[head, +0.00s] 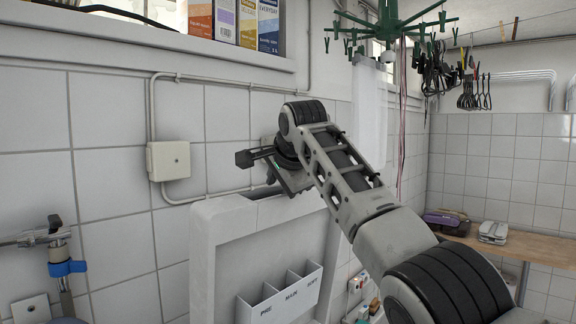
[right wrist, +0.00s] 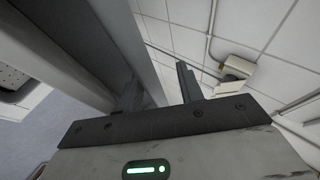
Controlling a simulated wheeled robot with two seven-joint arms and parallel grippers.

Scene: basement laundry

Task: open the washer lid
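The washer lid (head: 210,240) stands raised and upright in front of the tiled wall in the head view. Its inner face carries a dispenser (head: 281,298) with compartments marked PRE, MAIN and SOFT. My right gripper (head: 262,160) is at the lid's top edge, on the wall side. In the right wrist view its two fingers (right wrist: 158,88) are apart, with a grey panel, apparently the lid (right wrist: 88,45), close by the left finger. I cannot tell whether they touch. Nothing is gripped. My left gripper and the washer's body below are out of the head view.
A junction box (head: 169,160) and pipe are fixed to the wall left of the lid. A tap with a blue fitting (head: 67,268) is at lower left. Boxes (head: 235,22) stand on a ledge above.

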